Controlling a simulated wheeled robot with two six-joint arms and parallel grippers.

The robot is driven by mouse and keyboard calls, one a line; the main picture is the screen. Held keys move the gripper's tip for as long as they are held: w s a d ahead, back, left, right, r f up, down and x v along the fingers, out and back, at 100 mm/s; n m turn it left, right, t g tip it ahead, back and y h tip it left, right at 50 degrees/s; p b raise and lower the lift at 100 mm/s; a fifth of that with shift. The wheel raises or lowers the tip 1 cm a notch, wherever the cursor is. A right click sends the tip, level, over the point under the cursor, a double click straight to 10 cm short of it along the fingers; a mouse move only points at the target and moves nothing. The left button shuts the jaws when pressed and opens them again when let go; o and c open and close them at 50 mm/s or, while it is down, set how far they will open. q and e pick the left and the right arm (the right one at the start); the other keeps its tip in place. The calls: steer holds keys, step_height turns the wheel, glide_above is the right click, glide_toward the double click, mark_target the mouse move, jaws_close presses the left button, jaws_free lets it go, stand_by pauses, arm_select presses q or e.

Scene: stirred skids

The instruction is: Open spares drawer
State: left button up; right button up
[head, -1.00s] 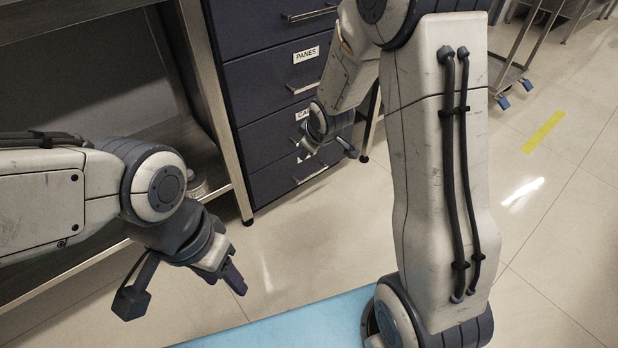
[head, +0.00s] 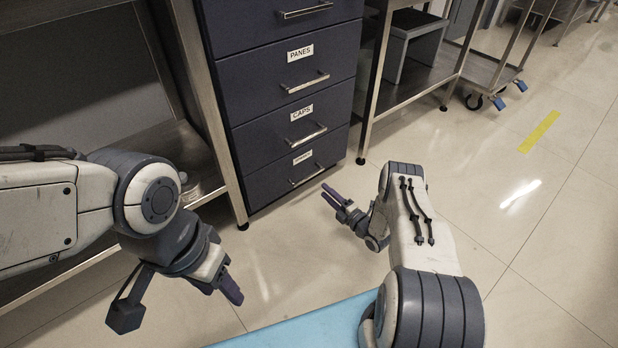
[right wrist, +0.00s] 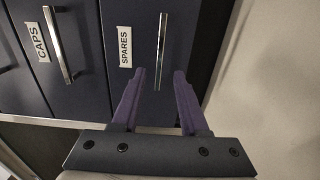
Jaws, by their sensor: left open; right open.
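The dark blue drawer cabinet stands at the upper middle of the head view. Its lowest drawer, the spares drawer (head: 287,178), is closed, with a metal bar handle (head: 307,175). In the right wrist view the label SPARES (right wrist: 125,46) is readable beside the upright-looking handle (right wrist: 161,50). My right gripper (head: 332,194) is open and empty, just in front of and apart from that drawer. In the right wrist view its purple fingers (right wrist: 160,78) point at the drawer, with the handle between their tips in the picture. My left gripper (head: 232,290) is low at the left, away from the cabinet.
The CAPS drawer (head: 270,132) and PANES drawer (head: 262,88) above are closed. A steel table leg (head: 208,110) stands left of the cabinet. A steel rack (head: 412,78) and wheeled cart (head: 495,68) stand right.

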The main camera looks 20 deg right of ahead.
mark_target(309, 176)
steer(key=b+x, duration=0.5)
steer(key=x, duration=0.5)
steer(key=shift+w+f+b, duration=0.1)
steer(key=shift+b, duration=0.25)
jaws_close()
stand_by(0.9)
